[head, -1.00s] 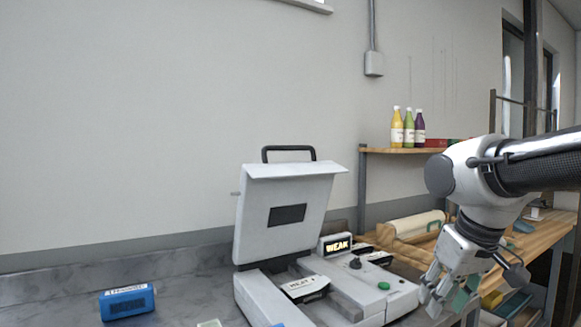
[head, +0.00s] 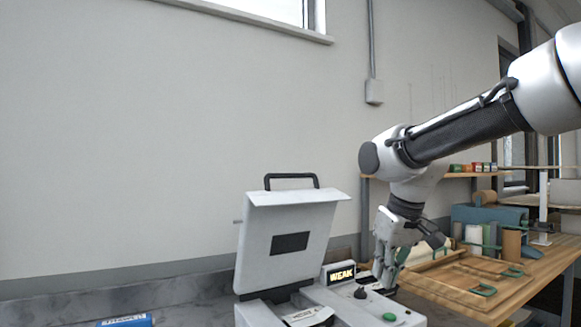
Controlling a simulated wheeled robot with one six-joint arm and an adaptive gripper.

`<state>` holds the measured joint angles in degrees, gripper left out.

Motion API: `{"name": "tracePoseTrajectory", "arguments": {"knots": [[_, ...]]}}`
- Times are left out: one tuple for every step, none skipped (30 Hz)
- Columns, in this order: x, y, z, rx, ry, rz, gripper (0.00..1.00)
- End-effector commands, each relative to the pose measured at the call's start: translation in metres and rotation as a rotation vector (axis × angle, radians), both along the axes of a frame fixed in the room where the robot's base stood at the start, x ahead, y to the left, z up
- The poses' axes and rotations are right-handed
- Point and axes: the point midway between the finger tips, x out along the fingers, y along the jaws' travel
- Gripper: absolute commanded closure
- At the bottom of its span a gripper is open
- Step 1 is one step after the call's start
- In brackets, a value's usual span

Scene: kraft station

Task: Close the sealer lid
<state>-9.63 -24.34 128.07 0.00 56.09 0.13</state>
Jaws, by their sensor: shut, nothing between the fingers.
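The sealer (head: 333,305) is a white machine low in the middle of the head view. Its lid (head: 290,240) stands raised, with a dark rectangle on its face and a black handle (head: 291,177) at the top. A lit display (head: 339,275) on the sealer reads WEAK, with a black knob and a green button (head: 389,317) near it. A white packet (head: 310,317) lies in the sealer, cut off by the frame's lower edge. My gripper (head: 386,287) is shut and empty, pointing down by the sealer's right side, to the right of the lid; I cannot tell whether it touches anything.
A blue packet (head: 124,321) lies on the grey counter at the lower left. A wooden bench (head: 520,290) at the right holds boards with green handles, rolls and a blue box. A shelf with small jars is behind my arm. The space left of the lid is clear.

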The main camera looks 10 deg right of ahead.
Motion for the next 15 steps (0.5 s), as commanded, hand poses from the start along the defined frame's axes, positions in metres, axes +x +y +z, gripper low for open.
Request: {"name": "tracePoseTrajectory", "arguments": {"knots": [[0.037, 0.017, 0.024, 0.005, -0.029, 0.030, 1.00], [0.059, 0.027, 0.039, 0.009, -0.050, 0.045, 1.00], [0.087, 0.042, 0.061, 0.016, -0.083, 0.065, 1.00], [0.109, 0.053, 0.077, 0.022, -0.109, 0.079, 1.00], [0.130, 0.065, 0.095, 0.029, -0.138, 0.092, 1.00], [0.156, 0.081, 0.118, 0.039, -0.178, 0.110, 1.00], [0.173, 0.091, 0.136, 0.047, -0.208, 0.119, 1.00], [0.189, 0.101, 0.153, 0.054, -0.237, 0.129, 1.00], [0.206, 0.112, 0.175, 0.065, -0.276, 0.136, 1.00], [0.216, 0.118, 0.190, 0.073, -0.304, 0.142, 1.00], [0.225, 0.123, 0.205, 0.080, -0.331, 0.145, 1.00], [0.234, 0.128, 0.225, 0.090, -0.367, 0.147, 1.00], [0.239, 0.131, 0.240, 0.096, -0.394, 0.148, 1.00], [0.243, 0.131, 0.253, 0.102, -0.418, 0.146, 1.00], [0.245, 0.131, 0.271, 0.110, -0.449, 0.144, 1.00]]}}
